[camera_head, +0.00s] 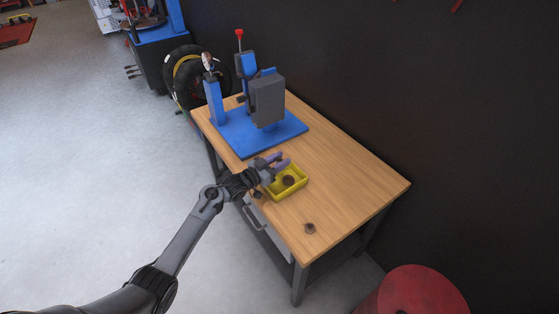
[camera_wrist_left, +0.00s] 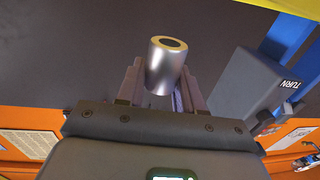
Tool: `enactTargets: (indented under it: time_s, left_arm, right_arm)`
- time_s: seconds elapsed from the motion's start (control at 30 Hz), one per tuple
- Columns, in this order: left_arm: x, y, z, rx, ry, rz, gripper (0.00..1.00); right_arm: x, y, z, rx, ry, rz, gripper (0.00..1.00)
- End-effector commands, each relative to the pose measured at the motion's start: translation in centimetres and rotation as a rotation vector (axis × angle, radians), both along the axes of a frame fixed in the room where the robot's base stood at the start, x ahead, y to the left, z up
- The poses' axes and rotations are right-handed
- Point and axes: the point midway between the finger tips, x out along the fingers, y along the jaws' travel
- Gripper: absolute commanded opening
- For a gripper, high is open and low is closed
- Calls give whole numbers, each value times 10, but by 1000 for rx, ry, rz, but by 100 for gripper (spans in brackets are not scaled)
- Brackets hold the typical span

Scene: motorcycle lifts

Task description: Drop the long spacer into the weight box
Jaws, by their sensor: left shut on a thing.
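The long spacer (camera_wrist_left: 166,66) is a silver metal cylinder with a dark bore, held between the fingers of my left gripper in the left wrist view. In the head view my left gripper (camera_head: 279,161) is at the far-left edge of the yellow weight box (camera_head: 291,194), with its fingers pointing over the back of the box. I cannot make out the spacer clearly in the head view. A dark round piece (camera_head: 288,181) lies in the weight box. My right gripper is out of view.
The wooden workbench (camera_head: 340,180) carries a blue stand (camera_head: 262,135) with a grey unit (camera_head: 267,101) behind the box. Small dark round pieces lie at the box's left (camera_head: 258,194) and near the front (camera_head: 309,228). The bench's right side is clear. A red drum (camera_head: 420,292) stands below right.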

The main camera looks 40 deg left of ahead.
Motion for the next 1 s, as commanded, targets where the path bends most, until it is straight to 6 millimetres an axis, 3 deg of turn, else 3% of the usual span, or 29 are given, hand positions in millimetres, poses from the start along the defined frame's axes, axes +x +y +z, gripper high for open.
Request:
enactTargets:
  time_s: [0.03, 0.2, 0.67, 1.0]
  left_arm:
    - [0, 0, 0, 0, -1, 0, 41]
    - [0, 0, 0, 0, 0, 0, 66]
    - [-10, 2, 0, 0, 2, 0, 66]
    - [-64, 13, 1, 1, 3, 1, 66]
  right_arm:
    - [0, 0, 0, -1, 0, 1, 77]
    - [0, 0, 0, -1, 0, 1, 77]
    - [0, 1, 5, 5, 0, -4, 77]
    - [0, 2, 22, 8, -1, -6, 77]
